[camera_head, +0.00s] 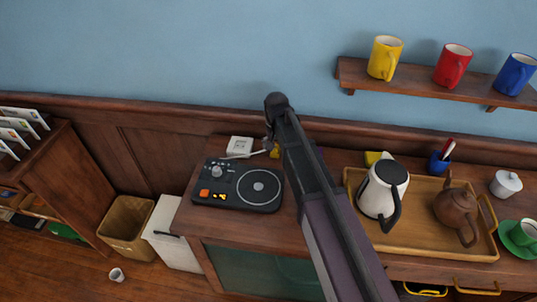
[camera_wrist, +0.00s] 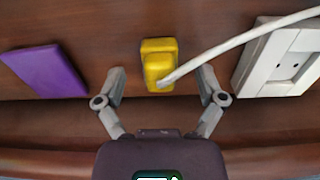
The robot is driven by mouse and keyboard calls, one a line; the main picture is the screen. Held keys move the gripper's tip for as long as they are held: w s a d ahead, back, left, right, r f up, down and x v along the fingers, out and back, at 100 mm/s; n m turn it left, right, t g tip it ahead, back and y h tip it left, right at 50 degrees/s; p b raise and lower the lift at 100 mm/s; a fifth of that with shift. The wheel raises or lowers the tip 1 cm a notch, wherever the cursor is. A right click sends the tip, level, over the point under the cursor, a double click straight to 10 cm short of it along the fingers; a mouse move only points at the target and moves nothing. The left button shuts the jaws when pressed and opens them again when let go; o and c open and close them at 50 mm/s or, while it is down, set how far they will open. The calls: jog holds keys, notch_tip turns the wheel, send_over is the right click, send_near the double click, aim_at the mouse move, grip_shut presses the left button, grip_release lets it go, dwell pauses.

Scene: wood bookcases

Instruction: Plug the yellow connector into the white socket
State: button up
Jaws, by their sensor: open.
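The yellow connector (camera_wrist: 158,62) lies on the brown wood surface in the middle of the wrist view, with a white cable running from it to the right. My gripper (camera_wrist: 161,76) is open, with one finger on each side of the connector's near end; I cannot tell if they touch it. The white socket (camera_wrist: 280,62), a plate with small holes, is to the right of the connector. In the head view the socket (camera_head: 240,146) is behind the turntable, and the connector (camera_head: 275,152) is partly hidden by my arm.
A purple block (camera_wrist: 45,72) lies left of the connector. A black turntable (camera_head: 238,185) stands close by. A wooden tray (camera_head: 440,245) with a kettle (camera_head: 381,190) and a brown teapot (camera_head: 455,209) is to the right. A shelf (camera_head: 428,84) with mugs hangs above.

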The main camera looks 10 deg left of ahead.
jog(key=shift+f+b, duration=0.65)
jog(key=shift+f, duration=0.3)
jog(key=c, duration=1.2)
